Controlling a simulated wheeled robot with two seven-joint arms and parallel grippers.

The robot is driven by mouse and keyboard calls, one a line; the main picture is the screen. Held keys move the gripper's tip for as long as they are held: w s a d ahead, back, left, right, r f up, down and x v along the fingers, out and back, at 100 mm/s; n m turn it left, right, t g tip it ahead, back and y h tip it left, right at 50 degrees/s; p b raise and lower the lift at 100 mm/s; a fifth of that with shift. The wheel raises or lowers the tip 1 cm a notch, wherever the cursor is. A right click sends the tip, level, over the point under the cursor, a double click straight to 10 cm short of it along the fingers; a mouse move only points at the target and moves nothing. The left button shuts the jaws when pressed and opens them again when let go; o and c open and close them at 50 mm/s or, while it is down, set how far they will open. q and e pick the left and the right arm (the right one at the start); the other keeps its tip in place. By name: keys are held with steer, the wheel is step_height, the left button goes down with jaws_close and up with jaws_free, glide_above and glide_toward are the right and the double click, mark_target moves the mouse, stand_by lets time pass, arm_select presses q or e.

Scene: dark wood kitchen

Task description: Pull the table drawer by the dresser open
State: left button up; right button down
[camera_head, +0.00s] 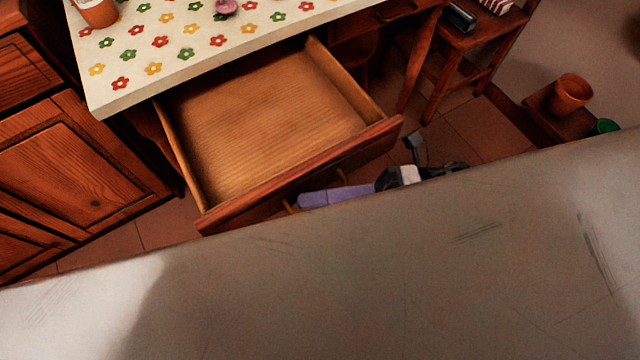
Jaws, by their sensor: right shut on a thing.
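The table drawer (262,122) stands pulled out from under the table with the flower-patterned top (135,85). Its inside is empty and its wooden front (310,172) faces the bottom right. The dresser (75,165) is at the left. My right gripper (303,201) is at the drawer front, with its purple fingers shut on the yellowish drawer handle (290,208). Much of the handle is hidden by the gripper and drawer front. My left gripper is out of view.
A wooden chair (465,45) with small items on it stands right of the table. A clay pot (571,92) is farther right, and another pot (97,10) is on the tabletop. A large grey surface close to the camera hides the lower part of the view.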

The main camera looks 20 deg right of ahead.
steer(key=c, duration=1.9)
jaws_free()
steer(key=shift+o, duration=0.2)
steer(key=s+d, duration=0.1)
steer(key=d, duration=0.9)
steer(key=shift+d+f, duration=0.15)
steer(key=shift+f, duration=0.25)
steer(key=shift+s, duration=0.1)
